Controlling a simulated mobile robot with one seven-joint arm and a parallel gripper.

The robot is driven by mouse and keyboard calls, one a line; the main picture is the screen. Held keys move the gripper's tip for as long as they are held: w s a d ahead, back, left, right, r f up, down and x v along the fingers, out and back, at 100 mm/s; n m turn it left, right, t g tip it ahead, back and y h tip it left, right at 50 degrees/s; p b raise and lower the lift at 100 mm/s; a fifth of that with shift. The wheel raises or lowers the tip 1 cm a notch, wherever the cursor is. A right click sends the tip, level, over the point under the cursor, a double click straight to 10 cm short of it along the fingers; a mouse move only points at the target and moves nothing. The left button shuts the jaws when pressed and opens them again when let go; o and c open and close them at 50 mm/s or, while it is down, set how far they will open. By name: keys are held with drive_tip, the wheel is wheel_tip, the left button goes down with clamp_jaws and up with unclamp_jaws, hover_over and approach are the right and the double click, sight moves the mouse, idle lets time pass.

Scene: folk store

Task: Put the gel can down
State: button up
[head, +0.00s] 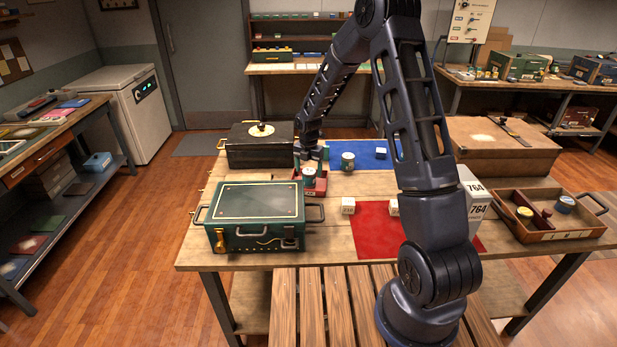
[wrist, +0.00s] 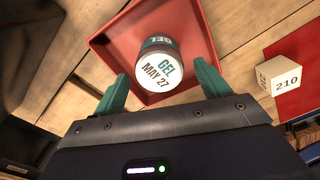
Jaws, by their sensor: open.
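The gel can (wrist: 160,66) is a round can with a white lid reading "GEL MAY 27". It stands inside a small red tray (wrist: 100,42) in the wrist view. In the head view the can (head: 309,174) shows in the red tray (head: 322,184) between the two cases. My gripper (wrist: 162,84) has green fingers spread wide, one on each side of the can's near edge. Gaps show between the fingers and the can, so it is open and empty. In the head view my gripper is partly hidden at the tray.
A green case (head: 257,215) stands left of the tray and a black case (head: 259,146) behind it. A blue mat (head: 372,160) carries another can (head: 348,161). A red mat (head: 372,230), small white blocks and a wooden tray (head: 548,236) lie to the right.

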sight(309, 172)
wheel_tip(309, 172, up, 7)
drive_tip(key=shift+r, duration=0.2)
drive_tip(key=shift+s+d+r, duration=0.1)
drive_tip(key=shift+d+r, duration=0.05)
drive_tip(key=shift+r, duration=0.2)
drive_tip(key=s+d+r+m+t, duration=0.1)
drive_tip(key=s+d+r+m, duration=0.65)
drive_tip(key=r, duration=0.25)
drive_tip(key=s+d+r+m+t, duration=0.1)
drive_tip(key=s+d+r+m, duration=0.65)
drive_tip(key=r, duration=0.35)
drive_tip(key=s+d+r+m+t, duration=0.1)
drive_tip(key=s+d+r+m, duration=0.1)
drive_tip(key=s+d+m, duration=0.2)
drive_tip(key=s+d+r+m+t, duration=0.1)
drive_tip(key=s+d+m, duration=0.3)
drive_tip(key=s+m, duration=0.7)
drive_tip(key=shift+s+d+r+m+t, duration=0.35)
drive_tip(key=shift+s+r, duration=0.25)
drive_tip(key=shift+s, duration=2.75)
